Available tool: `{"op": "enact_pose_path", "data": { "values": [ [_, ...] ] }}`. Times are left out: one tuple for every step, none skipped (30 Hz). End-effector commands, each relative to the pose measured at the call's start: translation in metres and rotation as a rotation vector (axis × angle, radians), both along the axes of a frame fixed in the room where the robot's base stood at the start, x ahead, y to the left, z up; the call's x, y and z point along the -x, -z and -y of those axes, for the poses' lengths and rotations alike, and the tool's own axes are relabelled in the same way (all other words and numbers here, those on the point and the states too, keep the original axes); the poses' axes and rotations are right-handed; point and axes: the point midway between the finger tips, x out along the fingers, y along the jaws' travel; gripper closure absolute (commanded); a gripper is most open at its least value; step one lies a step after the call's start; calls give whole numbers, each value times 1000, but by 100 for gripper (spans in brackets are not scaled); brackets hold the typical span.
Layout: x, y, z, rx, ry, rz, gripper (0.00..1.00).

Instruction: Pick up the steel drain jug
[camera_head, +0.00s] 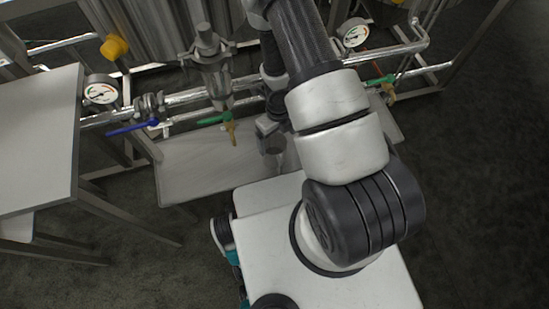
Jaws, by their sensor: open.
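The steel drain jug (271,147) appears as a small grey cylinder on the low steel shelf (190,170), just left of my arm. My gripper (267,127) is at the jug's upper end in the picture, partly behind my arm. It is open. I cannot tell whether its fingers are around the jug or only above it. Part of the jug is hidden.
A green-handled drain valve (215,118) and a blue-handled valve (133,127) sit on the pipe left of my gripper. Pressure gauges (101,91) and (354,33) flank the pipework. A grey table (40,135) stands at left. Floor at right is clear.

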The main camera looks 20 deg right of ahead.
Motion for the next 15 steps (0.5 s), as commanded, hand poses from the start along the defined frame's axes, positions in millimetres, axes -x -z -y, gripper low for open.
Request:
{"op": "enact_pose_path", "data": {
  "values": [
    [0, 19, -1, 1, -1, -1, 9],
    [0, 24, -1, 1, -2, -1, 9],
    [0, 31, 0, 1, 0, -1, 9],
    [0, 36, 0, 1, -1, -1, 9],
    [0, 39, -1, 1, -1, -1, 9],
    [0, 43, -1, 1, 0, -1, 9],
    [0, 46, 0, 0, 1, -1, 9],
    [0, 48, 0, 1, 1, 0, 9],
    [-1, 49, 0, 1, 1, 1, 9],
    [-1, 50, 0, 1, 1, 1, 9],
    [-1, 51, 0, 0, 2, 2, 9],
    [-1, 52, 0, 0, 2, 2, 9],
    [-1, 53, -1, 0, 2, 2, 9],
    [-1, 56, -1, 1, 2, 1, 9],
    [-1, 59, -2, 1, 2, 1, 9]
  ]
}}
